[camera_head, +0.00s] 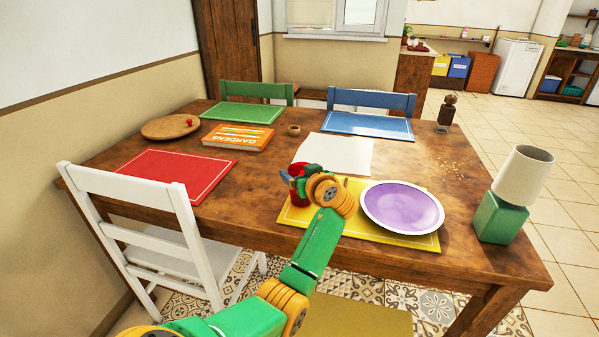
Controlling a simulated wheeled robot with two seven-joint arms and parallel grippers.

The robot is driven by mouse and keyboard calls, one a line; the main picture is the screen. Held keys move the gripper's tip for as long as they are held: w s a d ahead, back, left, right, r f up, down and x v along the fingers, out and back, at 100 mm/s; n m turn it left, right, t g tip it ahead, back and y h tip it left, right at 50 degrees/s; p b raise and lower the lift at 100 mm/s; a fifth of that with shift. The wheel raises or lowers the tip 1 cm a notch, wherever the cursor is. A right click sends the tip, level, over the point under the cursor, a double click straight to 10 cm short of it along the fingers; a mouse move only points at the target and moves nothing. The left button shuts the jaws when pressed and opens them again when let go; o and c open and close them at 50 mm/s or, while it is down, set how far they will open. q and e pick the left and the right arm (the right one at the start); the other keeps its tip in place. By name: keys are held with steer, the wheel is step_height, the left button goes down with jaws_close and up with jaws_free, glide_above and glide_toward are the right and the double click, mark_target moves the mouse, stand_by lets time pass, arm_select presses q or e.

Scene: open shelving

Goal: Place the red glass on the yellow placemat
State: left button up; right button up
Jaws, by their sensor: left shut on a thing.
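The red glass (299,197) is upright at the left part of the yellow placemat (400,238). My left gripper (294,180) is shut on the red glass, and my wrist hides part of it. I cannot tell whether the glass bottom touches the mat or hangs just above it. A purple plate (402,207) with a pale rim covers the right part of the yellow placemat. My right gripper is not in view.
A white sheet (335,151) lies behind the mat. A green-based lamp (501,219) stands at the right edge. A red placemat (180,173), an orange book (238,137) and a round wooden board (170,127) lie left. A white chair (130,210) stands at the left.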

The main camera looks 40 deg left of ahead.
arm_select(q)
steer(key=shift+f, duration=0.2)
steer(key=o, duration=1.3)
steer(key=shift+r, duration=0.45)
steer(key=p+v, duration=0.3)
steer(key=v, duration=0.4)
steer(key=shift+s+d+f+p, duration=0.15)
steer(key=shift+d+p, duration=0.1)
steer(key=shift+p, duration=0.15)
